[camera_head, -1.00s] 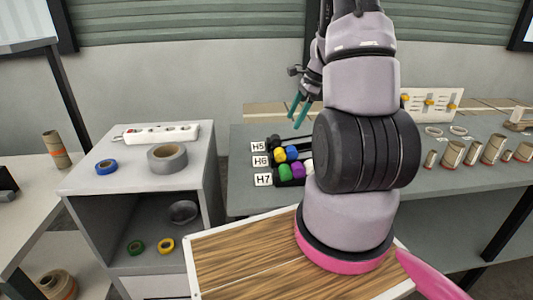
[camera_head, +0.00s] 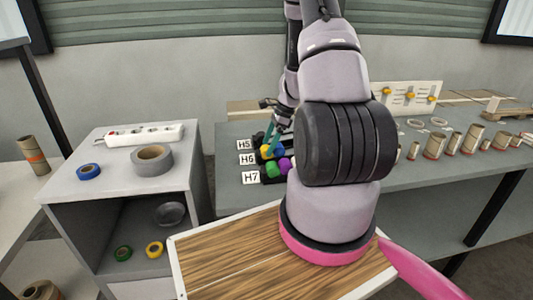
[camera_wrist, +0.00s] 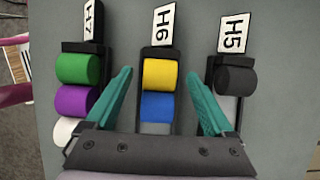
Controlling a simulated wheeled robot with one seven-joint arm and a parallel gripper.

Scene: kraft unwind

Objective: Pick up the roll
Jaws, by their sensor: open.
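My gripper (camera_wrist: 160,77) is open and empty above the rack labelled H6, its two teal fingers on either side of that rack. Between the fingers in the wrist view lie a yellow roll (camera_wrist: 157,74) and a blue roll (camera_wrist: 158,107). In the head view my gripper (camera_head: 268,143) is over the colored rolls on the bench. Rack H7 holds a green roll (camera_wrist: 79,69), a purple roll (camera_wrist: 76,101) and a white roll (camera_wrist: 65,130). Rack H5 holds a black roll (camera_wrist: 237,80). Which roll is meant cannot be told. The lower rack ends are hidden by my gripper.
A grey cabinet (camera_head: 80,205) at left carries a grey tape roll (camera_head: 152,160), a blue tape roll (camera_head: 89,172) and a power strip (camera_head: 145,135). Several cardboard cores stand on the bench (camera_head: 405,178) at right. A wooden-topped surface (camera_head: 215,262) lies in front.

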